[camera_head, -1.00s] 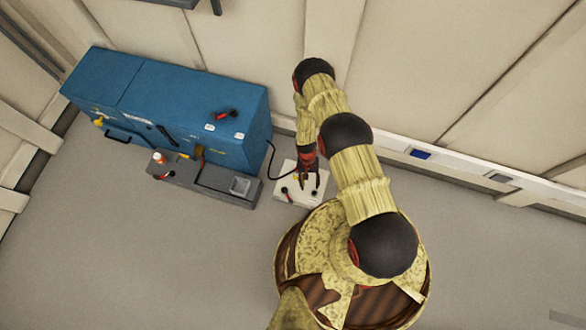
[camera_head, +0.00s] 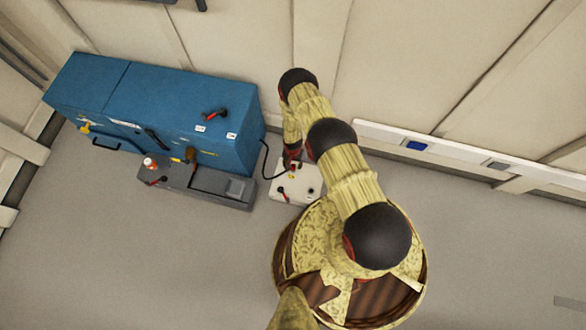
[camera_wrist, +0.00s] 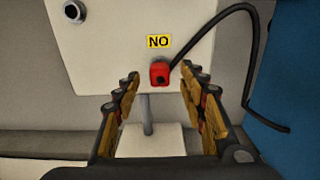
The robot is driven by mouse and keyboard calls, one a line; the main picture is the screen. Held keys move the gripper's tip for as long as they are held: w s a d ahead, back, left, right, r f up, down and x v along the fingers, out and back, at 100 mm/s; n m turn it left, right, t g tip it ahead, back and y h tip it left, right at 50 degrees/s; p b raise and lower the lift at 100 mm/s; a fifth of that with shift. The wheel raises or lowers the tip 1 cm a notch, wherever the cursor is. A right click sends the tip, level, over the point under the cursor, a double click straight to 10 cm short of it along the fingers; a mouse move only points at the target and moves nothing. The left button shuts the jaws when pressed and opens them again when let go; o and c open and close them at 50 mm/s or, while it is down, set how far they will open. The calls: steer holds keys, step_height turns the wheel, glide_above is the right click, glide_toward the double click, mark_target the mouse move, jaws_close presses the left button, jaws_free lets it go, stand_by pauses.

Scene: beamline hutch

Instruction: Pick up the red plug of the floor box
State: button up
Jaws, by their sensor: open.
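The white floor box (camera_head: 300,198) stands on the floor right of the blue cabinet; it fills the upper part of the wrist view (camera_wrist: 115,45). The red plug (camera_wrist: 160,74) sits on the box just below a yellow NO label (camera_wrist: 158,41), with a black cable beside it. My gripper (camera_wrist: 160,80) is open, one finger on each side of the plug's line, with gaps to both sides. I cannot tell whether the fingertips are level with the plug in depth. In the head view my gripper (camera_head: 292,160) is at the box's wall-side edge and hides the plug.
The blue cabinet (camera_head: 165,100) and a grey bench unit (camera_head: 215,197) stand left of the box. The black cable (camera_wrist: 205,32) loops toward the cabinet. The wall is close behind.

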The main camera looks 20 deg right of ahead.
step_height(320, 180, down, 3)
steer(key=shift+r+b, duration=0.2)
steer(key=shift+b, duration=0.15)
steer(key=shift+c, duration=1.4)
steer(key=c, duration=0.8)
jaws_close()
steer(key=shift+r, duration=0.1)
